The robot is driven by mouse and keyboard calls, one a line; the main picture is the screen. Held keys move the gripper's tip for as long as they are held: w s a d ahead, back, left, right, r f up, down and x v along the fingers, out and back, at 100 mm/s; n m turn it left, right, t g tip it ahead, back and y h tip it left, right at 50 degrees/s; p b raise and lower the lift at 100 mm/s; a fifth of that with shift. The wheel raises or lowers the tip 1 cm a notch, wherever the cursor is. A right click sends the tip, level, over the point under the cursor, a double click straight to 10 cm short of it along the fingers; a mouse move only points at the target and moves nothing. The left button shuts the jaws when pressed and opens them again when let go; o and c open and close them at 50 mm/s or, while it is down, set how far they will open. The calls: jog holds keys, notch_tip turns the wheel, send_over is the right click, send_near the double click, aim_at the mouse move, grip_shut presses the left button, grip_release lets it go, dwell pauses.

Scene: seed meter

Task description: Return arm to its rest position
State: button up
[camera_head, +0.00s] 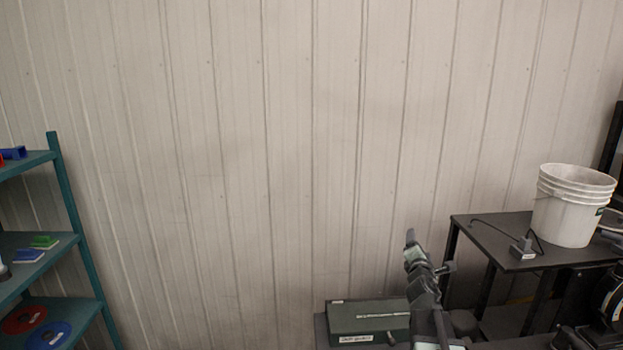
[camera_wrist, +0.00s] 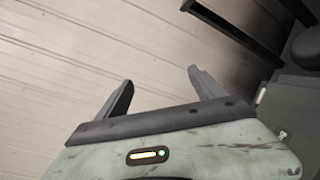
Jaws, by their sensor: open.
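My gripper shows in the wrist view (camera_wrist: 160,92) with its two dark fingers spread wide apart and nothing between them. Behind the fingers is the pale panelled wall. In the head view my arm (camera_head: 422,285) rises from the bottom edge, right of centre, beside a dark green box. The gripper's fingers are hard to make out in that view.
The dark green box (camera_head: 368,320) with a white label sits left of my arm. A dark table (camera_head: 490,232) with a white bucket (camera_head: 572,205) stands to the right. A teal shelf (camera_head: 70,215) stands at far left. The wall (camera_head: 270,150) between is bare.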

jog(key=s+a+f+m+g+y, duration=0.1)
jog(key=s+a+f+m+g, duration=0.4)
jog(key=a+f, duration=0.3)
jog(key=s+a+f+m+g+y, duration=0.1)
jog(key=s+a+f+m+g, duration=0.25)
jog(key=a+f+m, duration=0.4)
jog(key=s+a+f+m+g+y, duration=0.1)
jog(key=s+a+f+m+g, duration=0.1)
jog(key=s, duration=0.4)
jog(key=s+a+f+m+g+y, duration=0.1)
jog(key=s+a+f+m+g, duration=0.1)
jog(key=s+a+m+g, duration=0.1)
jog(key=s+a+f+m+g+y, duration=0.1)
jog(key=s+m, duration=0.3)
jog(key=s, duration=0.4)
jog(key=shift+s+a+f+g+y, duration=0.35)
jog(key=shift+a+f+g+y, duration=0.05)
jog(key=shift+a+f+g, duration=0.4)
jog(key=shift+d, duration=0.1)
